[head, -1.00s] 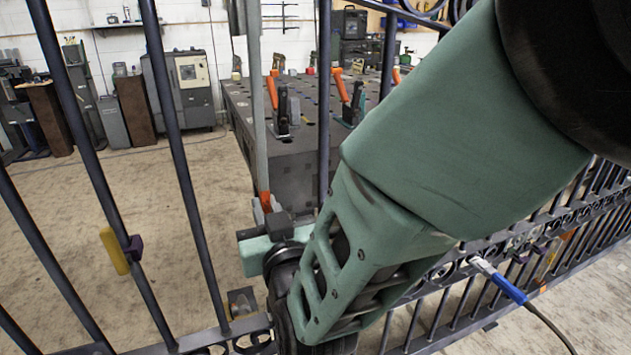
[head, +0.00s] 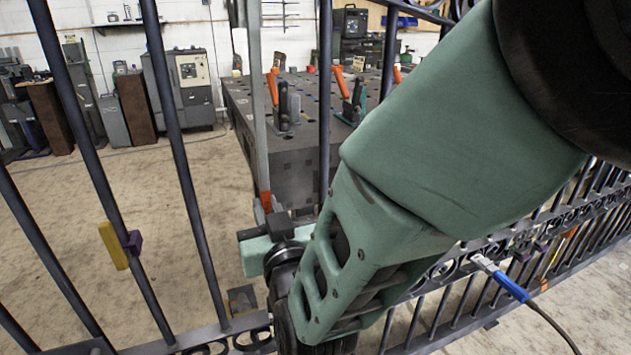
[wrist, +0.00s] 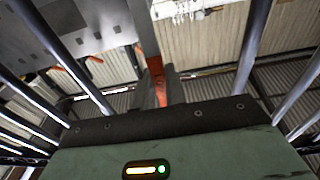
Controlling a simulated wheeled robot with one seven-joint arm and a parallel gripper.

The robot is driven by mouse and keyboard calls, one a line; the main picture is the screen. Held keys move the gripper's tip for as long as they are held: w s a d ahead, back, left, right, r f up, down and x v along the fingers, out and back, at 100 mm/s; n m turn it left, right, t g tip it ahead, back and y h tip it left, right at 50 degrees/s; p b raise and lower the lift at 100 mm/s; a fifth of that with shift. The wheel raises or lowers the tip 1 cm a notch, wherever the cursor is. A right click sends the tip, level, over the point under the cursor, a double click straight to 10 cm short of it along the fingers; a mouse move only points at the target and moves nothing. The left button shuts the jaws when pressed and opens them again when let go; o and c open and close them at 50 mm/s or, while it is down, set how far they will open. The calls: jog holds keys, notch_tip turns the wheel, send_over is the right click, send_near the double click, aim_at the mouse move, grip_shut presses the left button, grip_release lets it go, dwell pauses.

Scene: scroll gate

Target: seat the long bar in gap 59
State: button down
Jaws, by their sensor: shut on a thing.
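The long bar (head: 255,95) is pale grey with an orange lower part. It stands nearly upright in the head view, between two dark gate bars (head: 180,150) (head: 324,110). My gripper (head: 265,210) is shut on its orange section, just above the gate's lower rail. In the wrist view the orange section (wrist: 155,72) shows between the two fingers, and the bar runs up out of the picture. The bar's lower end is hidden by my gripper, so I cannot tell if it touches the rail. No number marks gap 59.
The scrolled lower rail (head: 205,338) crosses the bottom. A yellow block (head: 113,245) and a purple block (head: 133,243) sit on a left gate bar. A blue-handled tool (head: 500,278) with a cable is on the right. A perforated worktable (head: 300,165) stands behind the gate.

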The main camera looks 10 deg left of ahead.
jog(key=shift+f+b, duration=0.4)
jog(key=shift+b, duration=0.05)
dwell(0.4)
jog(key=shift+w+a+f+g+p, duration=0.15)
jog(key=shift+w+a+p, duration=0.25)
jog(key=shift+w, duration=0.25)
jog(key=shift+w+a+g+p, duration=0.15)
jog(key=shift+w+a+p, duration=0.2)
jog(key=shift+w, duration=0.3)
dwell(1.3)
jog(key=c, duration=1.4)
grip_release()
jog(key=shift+o, duration=0.2)
jog(key=v, duration=1.7)
jog(key=shift+s, duration=0.25)
